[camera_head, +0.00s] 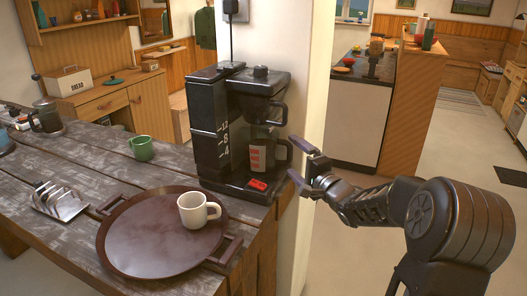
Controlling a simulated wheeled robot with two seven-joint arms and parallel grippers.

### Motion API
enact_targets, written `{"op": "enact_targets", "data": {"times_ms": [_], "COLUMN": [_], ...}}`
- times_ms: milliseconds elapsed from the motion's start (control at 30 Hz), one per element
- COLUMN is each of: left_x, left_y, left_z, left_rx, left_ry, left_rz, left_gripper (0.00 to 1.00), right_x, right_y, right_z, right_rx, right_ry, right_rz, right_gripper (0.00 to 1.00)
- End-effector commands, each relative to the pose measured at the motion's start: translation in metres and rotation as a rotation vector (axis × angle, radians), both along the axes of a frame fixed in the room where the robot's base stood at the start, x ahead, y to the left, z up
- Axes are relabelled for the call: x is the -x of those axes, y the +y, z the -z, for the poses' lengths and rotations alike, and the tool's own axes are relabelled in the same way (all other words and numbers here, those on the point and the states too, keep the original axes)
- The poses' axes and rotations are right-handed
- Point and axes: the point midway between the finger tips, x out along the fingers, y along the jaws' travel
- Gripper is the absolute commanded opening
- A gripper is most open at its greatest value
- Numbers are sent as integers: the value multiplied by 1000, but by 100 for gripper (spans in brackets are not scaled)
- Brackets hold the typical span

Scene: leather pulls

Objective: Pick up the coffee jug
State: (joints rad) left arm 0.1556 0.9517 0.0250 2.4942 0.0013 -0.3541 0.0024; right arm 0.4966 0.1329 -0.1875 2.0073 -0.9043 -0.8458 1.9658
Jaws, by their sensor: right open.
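The coffee jug (263,152) is dark with a red and white label. It stands in the black coffee maker (210,135) at the table's back right corner, and its black handle points right. My right gripper (296,160) is open, with its fingertips close to the right side of the jug, by the handle. I cannot tell whether a finger touches the handle. My left gripper does not show.
A pale pillar (308,70) rises behind the coffee maker.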

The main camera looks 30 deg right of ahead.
Motion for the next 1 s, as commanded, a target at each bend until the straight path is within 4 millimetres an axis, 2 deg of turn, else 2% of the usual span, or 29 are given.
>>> {"op": "enact_targets", "data": {"times_ms": [200, 300, 900, 1000], "left_x": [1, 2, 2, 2], "left_y": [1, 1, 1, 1], "left_z": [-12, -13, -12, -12], "left_rx": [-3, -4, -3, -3], "left_ry": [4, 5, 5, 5], "left_rz": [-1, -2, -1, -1], "left_gripper": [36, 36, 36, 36], "right_x": [-32, -41, -42, -42], "right_y": [-2, -2, -2, -2], "right_z": [1, 1, 2, 2], "right_rx": [-1, 0, -1, -1], "right_ry": [1, 1, 0, 0], "right_rz": [-1, -1, 0, 0], "right_gripper": [93, 93, 93, 87]}}
